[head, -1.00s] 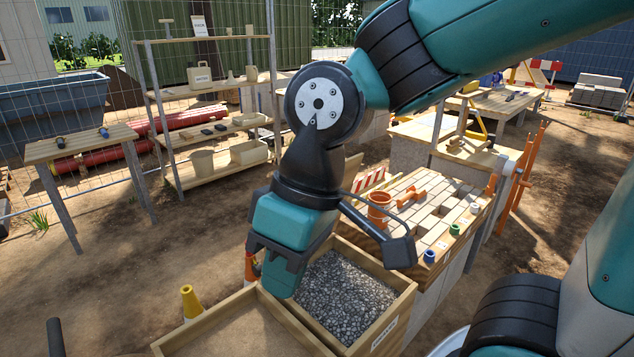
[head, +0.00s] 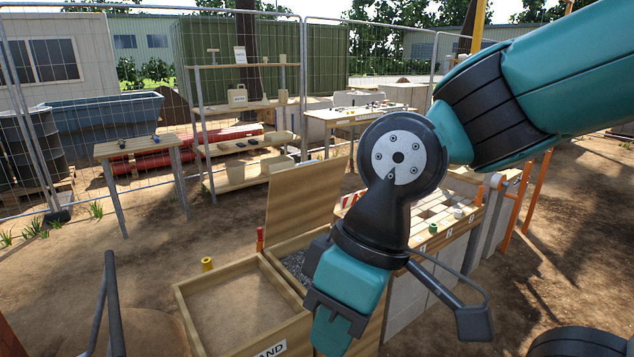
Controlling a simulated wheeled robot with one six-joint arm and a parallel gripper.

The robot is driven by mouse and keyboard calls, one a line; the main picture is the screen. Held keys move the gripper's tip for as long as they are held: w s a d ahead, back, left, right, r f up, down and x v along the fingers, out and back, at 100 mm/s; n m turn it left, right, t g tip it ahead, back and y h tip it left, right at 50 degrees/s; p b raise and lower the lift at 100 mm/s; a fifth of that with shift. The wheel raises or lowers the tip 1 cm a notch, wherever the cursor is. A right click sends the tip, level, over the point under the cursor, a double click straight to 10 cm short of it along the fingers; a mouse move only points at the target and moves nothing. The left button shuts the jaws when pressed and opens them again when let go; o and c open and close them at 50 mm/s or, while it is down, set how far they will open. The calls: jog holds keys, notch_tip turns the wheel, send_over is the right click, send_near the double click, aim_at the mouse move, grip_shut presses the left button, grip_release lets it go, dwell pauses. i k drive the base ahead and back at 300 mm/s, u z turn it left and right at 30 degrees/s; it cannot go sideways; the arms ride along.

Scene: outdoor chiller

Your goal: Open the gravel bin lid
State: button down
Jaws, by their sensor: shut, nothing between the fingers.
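The gravel bin is a wooden box with grey gravel (head: 298,265) inside, largely hidden behind my arm. Its wooden lid (head: 303,205) stands raised, nearly upright, at the back of the bin, so the bin is open. My gripper (head: 332,335) points down in front of the bin in the picture and covers much of it. It is shut and empty, and apart from the lid. Whether it touches the bin's front cannot be told.
A block workbench (head: 435,235) stands on the right. A shelf (head: 250,105) and small table (head: 135,147) stand further back. Bare ground lies at left.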

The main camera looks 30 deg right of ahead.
aim_at(302, 197)
jog(key=z, duration=0.9)
jog(key=i, duration=1.65)
jog(key=u, duration=0.55)
